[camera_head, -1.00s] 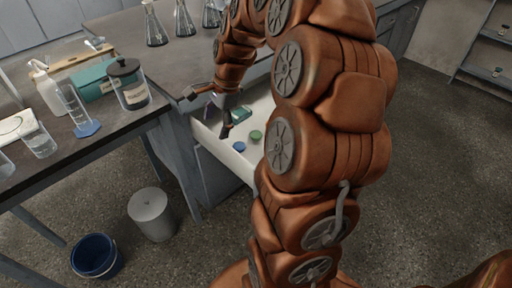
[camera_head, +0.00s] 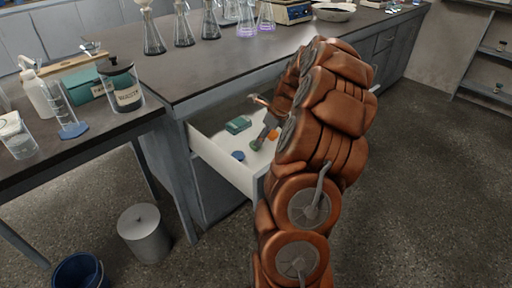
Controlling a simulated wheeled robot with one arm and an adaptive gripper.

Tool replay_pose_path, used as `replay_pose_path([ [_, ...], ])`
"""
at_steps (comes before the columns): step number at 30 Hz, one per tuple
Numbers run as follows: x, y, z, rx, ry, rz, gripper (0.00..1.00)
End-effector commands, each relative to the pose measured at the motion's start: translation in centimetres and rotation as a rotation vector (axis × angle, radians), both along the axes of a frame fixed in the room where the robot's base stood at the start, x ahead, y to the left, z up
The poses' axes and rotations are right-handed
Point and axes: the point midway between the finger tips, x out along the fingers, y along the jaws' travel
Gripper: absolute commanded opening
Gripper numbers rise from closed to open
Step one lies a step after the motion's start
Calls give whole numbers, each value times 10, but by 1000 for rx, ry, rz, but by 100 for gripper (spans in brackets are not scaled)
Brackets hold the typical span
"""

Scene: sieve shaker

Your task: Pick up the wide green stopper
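The green stopper (camera_head: 256,146) lies in the open white drawer (camera_head: 213,156), near its front. It is small in the head view and partly covered by my gripper. My gripper (camera_head: 263,138) points down into the drawer, with a grey finger end right at the green stopper. I cannot tell whether it touches the stopper or whether the fingers are open or shut around it. A blue stopper (camera_head: 238,155) lies just left of the green one.
A teal box (camera_head: 238,124) and an orange item (camera_head: 273,134) lie in the drawer. The bench top (camera_head: 200,70) overhangs the drawer. A side table (camera_head: 105,130) with a waste jar (camera_head: 124,90) stands left. A grey bin (camera_head: 145,234) and blue bucket (camera_head: 79,272) stand on the floor.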

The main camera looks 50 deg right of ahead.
Motion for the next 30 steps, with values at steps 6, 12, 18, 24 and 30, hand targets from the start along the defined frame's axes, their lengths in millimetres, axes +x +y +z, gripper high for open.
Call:
replay_pose_path([
  [6,11,6,-25,3,2,2,77],
  [12,20,9,-43,-1,0,2,77],
  [18,20,8,-43,-2,-1,1,77],
  [24,20,8,-43,-2,-1,1,59],
  [30,20,9,-43,-2,-1,1,38],
])
